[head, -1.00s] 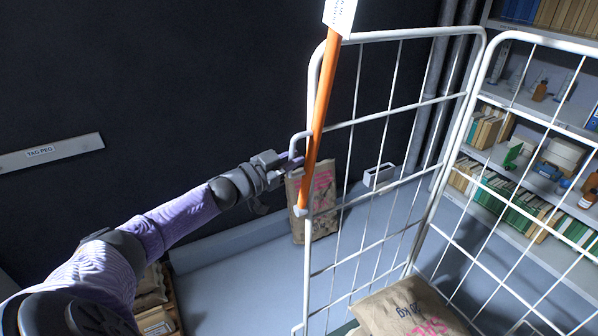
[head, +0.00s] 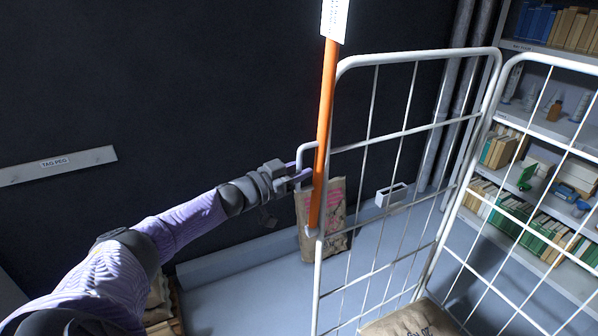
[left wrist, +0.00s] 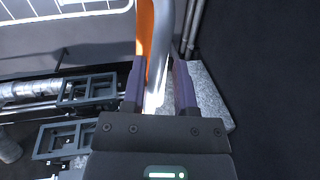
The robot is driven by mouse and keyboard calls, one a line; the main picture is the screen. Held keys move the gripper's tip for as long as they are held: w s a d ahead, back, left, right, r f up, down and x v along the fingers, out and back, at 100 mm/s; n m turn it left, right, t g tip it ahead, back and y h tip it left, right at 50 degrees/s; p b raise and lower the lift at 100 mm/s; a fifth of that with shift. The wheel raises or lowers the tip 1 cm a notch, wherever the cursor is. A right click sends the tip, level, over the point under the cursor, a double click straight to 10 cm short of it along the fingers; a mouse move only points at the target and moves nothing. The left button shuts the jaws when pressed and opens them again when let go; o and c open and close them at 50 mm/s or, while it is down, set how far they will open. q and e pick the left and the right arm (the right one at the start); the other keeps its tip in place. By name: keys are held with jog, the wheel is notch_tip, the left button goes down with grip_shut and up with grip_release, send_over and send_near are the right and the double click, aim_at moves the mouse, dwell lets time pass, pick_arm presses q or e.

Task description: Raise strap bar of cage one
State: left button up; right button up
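The orange strap bar (head: 325,130) stands nearly upright along the left edge of the white wire cage (head: 402,132), with a white tag at its top. A white loop handle (head: 301,150) sticks out left from the bar. My left gripper (head: 301,176) is at this handle, its two purple fingers apart. In the left wrist view, the white tube (left wrist: 157,80) lies between the open fingers (left wrist: 159,88), with the orange bar (left wrist: 145,28) just beyond. Small gaps seem to show beside the tube. My right gripper is not in view.
A paper sack (head: 338,215) stands on the floor behind the bar, and another sack (head: 415,320) lies in the cage. Shelves (head: 530,165) with books and bottles stand at right. A dark wall with a tag-peg strip (head: 58,166) is behind my left arm.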

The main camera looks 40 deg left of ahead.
pick_arm(q)
jog(key=shift+o, duration=0.5)
jog(key=p+v, duration=0.1)
jog(key=v, duration=0.9)
jog(key=shift+p, duration=0.35)
